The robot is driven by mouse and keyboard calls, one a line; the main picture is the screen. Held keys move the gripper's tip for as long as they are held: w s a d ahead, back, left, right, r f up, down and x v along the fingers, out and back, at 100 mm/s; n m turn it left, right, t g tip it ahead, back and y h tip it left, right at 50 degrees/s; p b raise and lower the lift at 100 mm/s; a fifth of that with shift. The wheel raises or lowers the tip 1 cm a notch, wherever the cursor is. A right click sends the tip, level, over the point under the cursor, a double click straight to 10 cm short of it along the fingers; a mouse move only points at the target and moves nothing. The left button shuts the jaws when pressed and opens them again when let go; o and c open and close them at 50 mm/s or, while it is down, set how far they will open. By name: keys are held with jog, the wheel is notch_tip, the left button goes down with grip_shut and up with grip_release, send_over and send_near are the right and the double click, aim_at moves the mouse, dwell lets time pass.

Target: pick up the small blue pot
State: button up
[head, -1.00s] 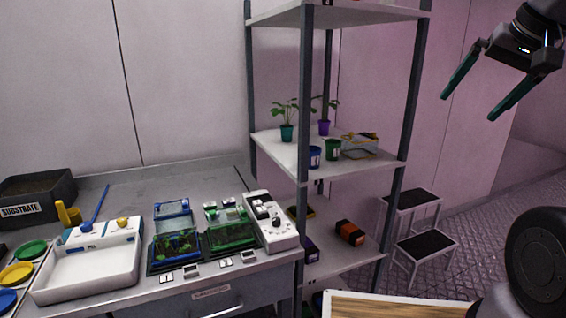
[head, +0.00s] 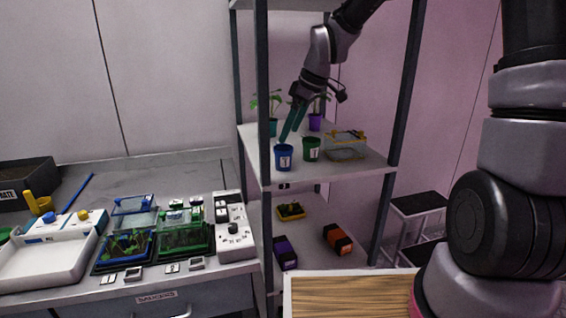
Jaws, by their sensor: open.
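The small blue pot (head: 283,158) stands upright at the front left corner of the middle rack shelf (head: 345,178), with a pale label on its front. My gripper (head: 289,138) is open, its two dark teal fingers pointing down just above and behind the pot's rim. Nothing is held. The fingers overlap each other in the view, so I cannot tell whether they touch the pot.
A green pot (head: 312,149) stands close to the right of the blue pot. Behind are a purple pot (head: 315,122) and a teal pot (head: 271,127) with plants. A yellow-edged clear box (head: 346,146) sits to the right. A rack post (head: 263,100) rises at the left.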

aim_at(279, 157)
jog(key=x, duration=1)
jog(key=shift+f, duration=0.1)
jog(key=shift+d, duration=0.1)
jog(key=c, duration=1.3)
